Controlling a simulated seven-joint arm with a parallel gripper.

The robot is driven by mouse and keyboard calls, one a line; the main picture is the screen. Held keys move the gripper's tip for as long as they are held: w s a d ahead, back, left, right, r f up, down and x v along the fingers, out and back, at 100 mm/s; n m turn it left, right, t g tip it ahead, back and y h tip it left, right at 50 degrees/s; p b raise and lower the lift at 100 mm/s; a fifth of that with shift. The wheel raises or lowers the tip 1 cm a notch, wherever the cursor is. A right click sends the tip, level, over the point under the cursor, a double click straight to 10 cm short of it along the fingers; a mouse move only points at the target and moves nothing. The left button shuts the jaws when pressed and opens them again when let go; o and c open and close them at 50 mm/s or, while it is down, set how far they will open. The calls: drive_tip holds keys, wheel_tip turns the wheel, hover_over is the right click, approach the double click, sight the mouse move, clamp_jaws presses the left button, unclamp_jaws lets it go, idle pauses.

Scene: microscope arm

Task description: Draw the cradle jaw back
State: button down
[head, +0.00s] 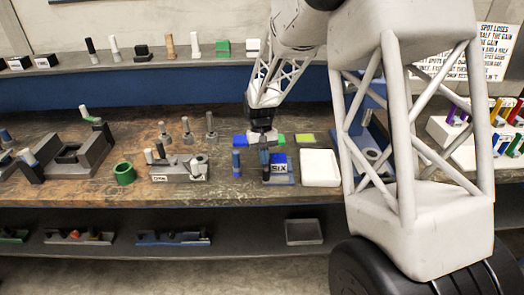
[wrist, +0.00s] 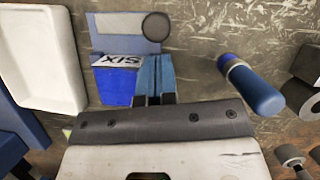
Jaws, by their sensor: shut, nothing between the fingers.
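The blue fixture labelled SIX (head: 280,169) stands on the workbench, right of centre in the head view. The wrist view shows its blue block and SIX label (wrist: 118,62), with a grey-blue plate (wrist: 110,22) and a dark round disc (wrist: 156,26) beyond. Which part is the cradle jaw is not clear. My gripper (head: 264,158) points down at this fixture. In the wrist view, my gripper (wrist: 155,72) has its blue fingers together and empty, beside the labelled block. Whether they touch it cannot be told.
A blue round-ended post (wrist: 255,88) stands close to the right of my fingers in the wrist view. A white tray (head: 320,168) lies on the other side. A labelled grey fixture (head: 178,168) and a green ring (head: 124,173) stand further left in the head view.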

sight(266, 168)
drive_tip(key=shift+s+d, duration=0.1)
drive_tip(key=shift+s, duration=0.25)
drive_tip(key=shift+s, duration=1.05)
drive_tip(key=shift+s+d+f, duration=0.1)
drive_tip(key=shift+s, duration=0.15)
drive_tip(key=shift+s+f, duration=0.1)
drive_tip(key=shift+w, duration=0.5)
drive_tip(key=w, duration=0.1)
drive_tip(key=w+a, duration=0.1)
drive_tip(key=w, duration=0.1)
drive_tip(key=shift+w, duration=0.15)
drive_tip(key=v, duration=1)
drive_tip(key=shift+r, duration=0.45)
